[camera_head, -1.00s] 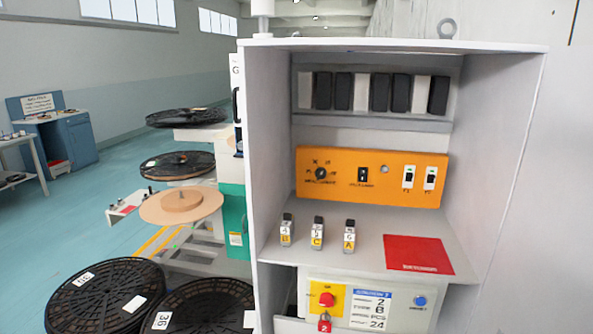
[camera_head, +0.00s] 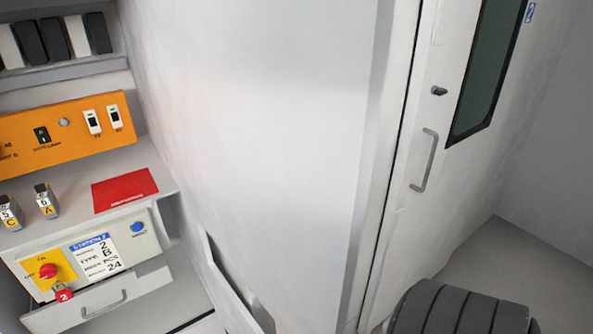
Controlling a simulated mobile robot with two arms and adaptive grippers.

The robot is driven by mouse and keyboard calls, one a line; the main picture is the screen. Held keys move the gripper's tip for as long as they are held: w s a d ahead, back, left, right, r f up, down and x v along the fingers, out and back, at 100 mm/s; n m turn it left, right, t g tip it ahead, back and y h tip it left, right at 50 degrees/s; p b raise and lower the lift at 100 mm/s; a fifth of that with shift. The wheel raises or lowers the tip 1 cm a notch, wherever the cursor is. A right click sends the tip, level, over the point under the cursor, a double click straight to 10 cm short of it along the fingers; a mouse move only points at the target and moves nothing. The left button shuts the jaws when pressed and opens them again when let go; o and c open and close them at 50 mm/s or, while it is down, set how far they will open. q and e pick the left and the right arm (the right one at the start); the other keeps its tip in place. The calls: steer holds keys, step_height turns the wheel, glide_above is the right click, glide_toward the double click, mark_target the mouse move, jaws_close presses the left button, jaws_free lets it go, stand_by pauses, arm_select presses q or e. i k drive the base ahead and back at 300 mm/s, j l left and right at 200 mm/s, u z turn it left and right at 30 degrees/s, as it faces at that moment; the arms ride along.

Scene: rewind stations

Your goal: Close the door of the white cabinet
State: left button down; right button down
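The white cabinet (camera_head: 145,157) stands open at the left of the head view, showing its shelf and controls. A broad white panel (camera_head: 265,130) runs from the cabinet's right side to a vertical edge right of the middle. It looks like the cabinet's open door seen from the inside, with a pocket-like flap (camera_head: 238,285) low on it. I cannot see its hinge clearly. Neither of my grippers shows in the head view.
An orange control panel (camera_head: 75,133), a red card (camera_head: 124,189) and tagged blocks are inside the cabinet. A red emergency button (camera_head: 48,271) sits lower. Right of the white panel is another white door with a grey handle (camera_head: 425,160) and dark window (camera_head: 486,70).

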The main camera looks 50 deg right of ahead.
mark_target(271, 110)
steer(key=l, duration=0.75)
steer(key=k+l, duration=0.15)
steer(key=l, duration=0.6)
